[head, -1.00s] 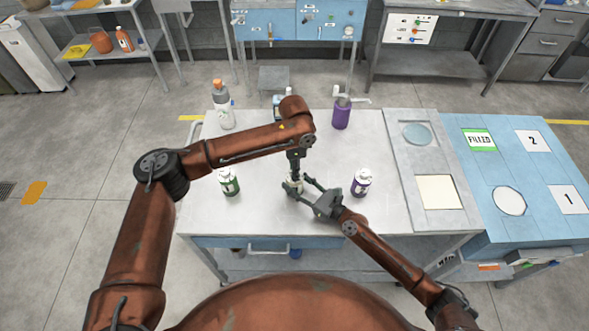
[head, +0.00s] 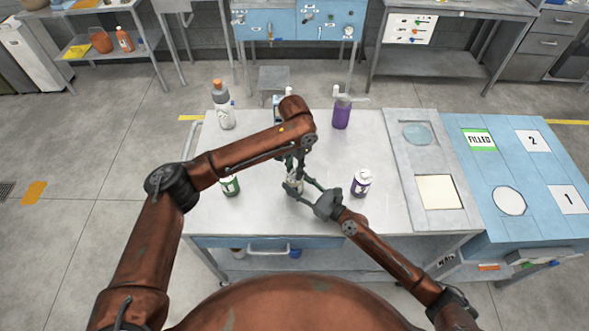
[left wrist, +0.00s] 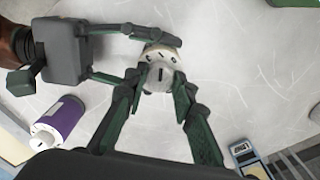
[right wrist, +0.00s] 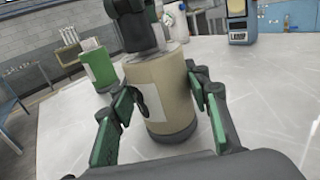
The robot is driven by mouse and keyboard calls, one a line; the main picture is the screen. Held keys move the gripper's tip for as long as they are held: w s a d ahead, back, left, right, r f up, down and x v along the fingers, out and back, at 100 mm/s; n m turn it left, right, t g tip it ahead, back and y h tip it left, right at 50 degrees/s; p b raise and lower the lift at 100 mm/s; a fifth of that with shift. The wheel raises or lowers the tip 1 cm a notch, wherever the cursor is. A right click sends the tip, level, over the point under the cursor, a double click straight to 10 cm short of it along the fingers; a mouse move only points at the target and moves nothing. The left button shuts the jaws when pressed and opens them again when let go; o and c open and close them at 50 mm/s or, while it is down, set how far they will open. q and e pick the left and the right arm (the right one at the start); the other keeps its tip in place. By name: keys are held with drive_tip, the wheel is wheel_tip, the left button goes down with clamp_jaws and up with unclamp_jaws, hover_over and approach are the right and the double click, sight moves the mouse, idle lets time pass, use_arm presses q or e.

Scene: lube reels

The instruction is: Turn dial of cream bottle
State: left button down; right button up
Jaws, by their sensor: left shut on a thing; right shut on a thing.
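The cream bottle (right wrist: 160,92) stands upright on the grey table, its tan body filling the middle of the right wrist view. In the head view it is mostly hidden by my grippers. My right gripper (right wrist: 165,97) is shut around its body from the side. My left gripper (left wrist: 163,82) comes down from above and is shut on the dial (left wrist: 161,77) on its top. The dial is pale, with a dark slot mark. In the head view, my left gripper (head: 294,174) is above my right gripper (head: 295,188).
A green bottle (head: 230,187) stands left of the cream bottle and a small purple one (head: 361,182) right. A large purple bottle (head: 342,113) and a grey-white bottle (head: 224,110) stand behind. A grey panel (head: 417,160) and blue table (head: 530,170) lie right.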

sight(294, 172)
use_arm(q)
drive_tip(key=shift+w, duration=0.1)
idle(0.4)
drive_tip(key=c, duration=1.6)
unclamp_jaws()
drive_tip(key=shift+r, duration=0.1)
wheel_tip(294, 172, up, 12)
use_arm(e)
drive_tip(key=o, duration=1.5)
drive_tip(key=shift+c, duration=0.2)
